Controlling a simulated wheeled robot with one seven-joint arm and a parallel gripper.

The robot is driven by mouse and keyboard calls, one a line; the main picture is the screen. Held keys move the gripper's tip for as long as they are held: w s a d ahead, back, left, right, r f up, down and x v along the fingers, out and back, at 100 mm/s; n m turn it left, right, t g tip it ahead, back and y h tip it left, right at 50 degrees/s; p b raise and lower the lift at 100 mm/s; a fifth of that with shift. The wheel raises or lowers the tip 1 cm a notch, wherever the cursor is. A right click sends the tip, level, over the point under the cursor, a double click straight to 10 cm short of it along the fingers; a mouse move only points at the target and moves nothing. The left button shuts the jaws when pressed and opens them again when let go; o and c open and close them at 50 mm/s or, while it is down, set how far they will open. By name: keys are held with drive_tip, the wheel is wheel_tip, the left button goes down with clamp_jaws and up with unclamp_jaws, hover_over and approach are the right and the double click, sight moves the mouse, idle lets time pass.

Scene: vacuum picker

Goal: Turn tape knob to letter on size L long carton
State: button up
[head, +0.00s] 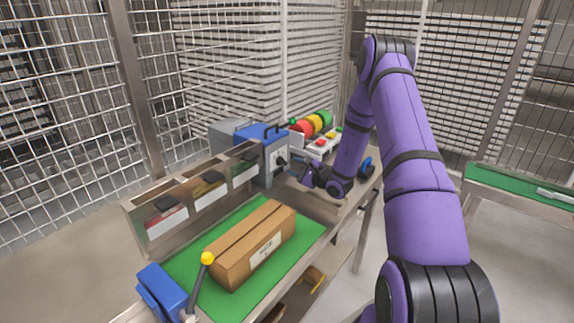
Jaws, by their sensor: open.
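A long brown carton (252,243) lies on the green mat (180,267) of the bench. A white label (265,247) is on its near side, but its print is too small to read. A blue and grey machine (262,160) stands at the back of the bench. Its pale front plate has a small dark part, seemingly the knob (282,160). My gripper (291,170) is at the end of the purple arm, close in front of that plate. It is open. I cannot tell whether its fingers touch or surround the knob.
Open bins (167,211) with small items line the bench's left side. A lever with a yellow ball (207,258) and a blue block (161,291) stand at the front. Coloured rolls (311,124) are behind the machine. Another green-topped table (515,184) is at right. Mesh fencing encloses the area.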

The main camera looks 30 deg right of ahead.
sight(285, 163)
drive_tip(key=shift+x, duration=2)
drive_tip(key=shift+s, duration=0.1)
drive_tip(key=shift+c, duration=0.2)
clamp_jaws()
